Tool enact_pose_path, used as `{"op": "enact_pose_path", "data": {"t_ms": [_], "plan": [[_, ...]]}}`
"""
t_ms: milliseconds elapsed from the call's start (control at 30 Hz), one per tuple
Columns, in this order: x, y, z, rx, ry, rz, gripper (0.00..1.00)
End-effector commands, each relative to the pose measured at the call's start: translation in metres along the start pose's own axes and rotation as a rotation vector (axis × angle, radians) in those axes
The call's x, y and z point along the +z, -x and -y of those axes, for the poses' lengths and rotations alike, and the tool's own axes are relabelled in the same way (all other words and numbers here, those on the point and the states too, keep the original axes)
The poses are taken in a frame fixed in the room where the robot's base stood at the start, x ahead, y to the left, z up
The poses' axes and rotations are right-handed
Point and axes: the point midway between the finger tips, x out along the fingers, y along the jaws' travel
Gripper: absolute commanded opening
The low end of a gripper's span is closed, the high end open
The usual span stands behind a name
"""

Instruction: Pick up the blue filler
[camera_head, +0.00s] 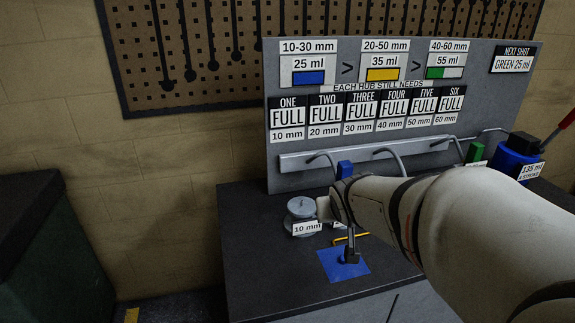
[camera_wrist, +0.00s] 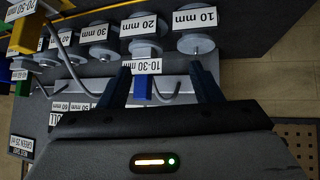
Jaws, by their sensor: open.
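The blue filler (camera_head: 345,169) shows in the head view as a small blue block by a curved grey spout at the rail, left of the green filler; my arm hides what is below it. In the wrist view, the blue filler (camera_wrist: 143,86) carries a "10-30 mm" label and lies between the fingers of my gripper (camera_wrist: 161,75), nearer the left one. My gripper is open, with a gap to the right of the filler. I cannot tell whether the fingers are level with it. In the head view my arm largely hides the gripper.
Grey hubs stand nearby, including the 10 mm hub (camera_head: 301,214). A blue mat (camera_head: 331,263) lies on the dark bench top. The grey sign board (camera_head: 290,150) rises behind the rail. The green filler (camera_head: 474,152) and a blue jack (camera_head: 512,160) are at right.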

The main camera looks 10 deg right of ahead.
Motion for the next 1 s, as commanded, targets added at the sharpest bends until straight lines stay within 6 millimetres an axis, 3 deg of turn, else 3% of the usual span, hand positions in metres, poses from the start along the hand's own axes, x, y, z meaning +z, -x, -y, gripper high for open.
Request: {"op": "enact_pose_path", "data": {"t_ms": [33,100,300,600,1000], "plan": [[-0.003,-0.030,-0.011,0.012,-0.011,-0.081,0.58],[-0.020,-0.053,-0.022,-0.006,-0.010,-0.195,0.58],[-0.057,-0.101,-0.054,-0.061,-0.019,-0.530,0.58],[-0.068,-0.120,-0.066,-0.233,-0.011,-0.775,0.58],[-0.095,-0.145,-0.058,-0.261,-0.008,-0.802,0.58]]}}
